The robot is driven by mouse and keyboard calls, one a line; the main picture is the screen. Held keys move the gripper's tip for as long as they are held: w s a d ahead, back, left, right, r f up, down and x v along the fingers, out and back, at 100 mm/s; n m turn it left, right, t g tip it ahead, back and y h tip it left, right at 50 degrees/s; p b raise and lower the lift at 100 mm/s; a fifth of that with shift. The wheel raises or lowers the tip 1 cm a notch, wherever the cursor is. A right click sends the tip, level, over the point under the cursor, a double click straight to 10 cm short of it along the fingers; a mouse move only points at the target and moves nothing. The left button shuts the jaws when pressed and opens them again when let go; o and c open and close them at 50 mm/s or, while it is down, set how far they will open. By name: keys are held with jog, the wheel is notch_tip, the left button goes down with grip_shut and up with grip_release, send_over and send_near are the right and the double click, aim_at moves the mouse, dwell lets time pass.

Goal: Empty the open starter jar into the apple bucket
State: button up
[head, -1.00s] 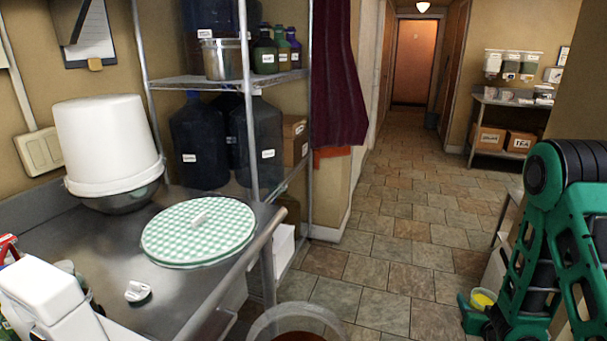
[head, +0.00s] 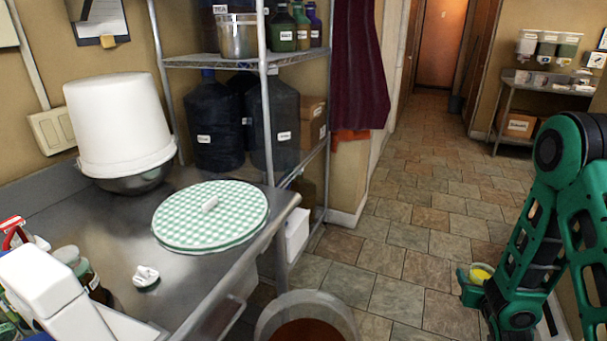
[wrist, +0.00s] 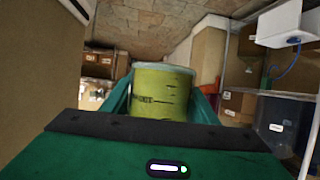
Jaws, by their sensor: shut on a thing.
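My gripper (head: 470,284) is at the right of the head view, low over the tiled floor, shut on the starter jar (head: 482,273). In the wrist view the jar (wrist: 160,92) sits between my green fingers. It is clear with yellow-green contents, its rim has no lid, and its label is too small to read. An open bucket (head: 262,328) with reddish-brown contents stands at the bottom of the head view, partly cut off. No label shows on it, so I cannot tell if it is the apple bucket. My gripper is well to its right.
A steel counter (head: 190,290) at left holds a green checked disc (head: 212,216), a small white-and-green cap (head: 146,277), bottles, and a white bucket (head: 118,125) upturned over a metal bowl. A wire shelf (head: 225,60) stands behind. The tiled floor between bucket and gripper is clear.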

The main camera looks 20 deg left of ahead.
jog(key=s+a+r+n+g+y, duration=0.1)
jog(key=a+r+n+y, duration=0.1)
jog(key=a+r, duration=0.65)
jog(key=s+a+r+n+g+y, duration=0.1)
jog(key=a+r+y, duration=0.3)
jog(key=a, duration=0.8)
jog(key=s+a+r+n+y, duration=0.1)
jog(key=a+r+n, duration=0.1)
jog(key=a+r, duration=0.7)
jog(key=s+a+r+n+g+y, duration=0.2)
jog(key=s+a+r+n+g, duration=0.15)
jog(key=s+a+r, duration=0.75)
jog(key=s+a+r+n+g+y, duration=0.35)
jog(key=s+a+r, duration=0.45)
jog(key=s, duration=0.6)
notch_tip(320, 180, down, 16)
jog(key=m+g, duration=0.1)
jog(key=shift+f+h, duration=0.25)
jog(key=shift+h, duration=0.1)
notch_tip(320, 180, down, 17)
jog(key=s+m+g, duration=0.1)
dwell(1.2)
